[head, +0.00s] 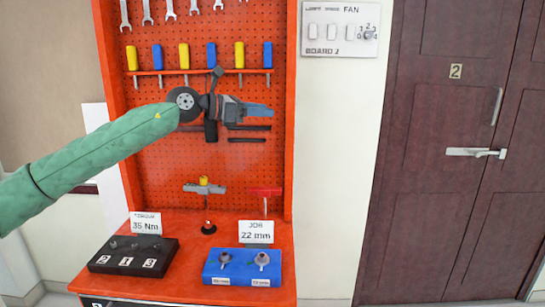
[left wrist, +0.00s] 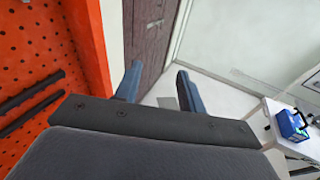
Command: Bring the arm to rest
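My left arm, in green, reaches in from the left in the head view. My left gripper (head: 262,110) is in front of the orange pegboard, with its fingers pointing right. In the left wrist view the two blue-grey fingers of the left gripper (left wrist: 159,72) stand apart with nothing between them. It is well above the bench top and holds nothing. My right gripper is in neither view.
The orange pegboard (head: 155,187) carries wrenches and yellow and blue screwdrivers. A black tray (head: 100,262) and a blue tray (head: 241,275) stand on the orange bench (head: 187,283). A dark red door (head: 425,150) is at right. A blue box (left wrist: 292,124) sits on a white table.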

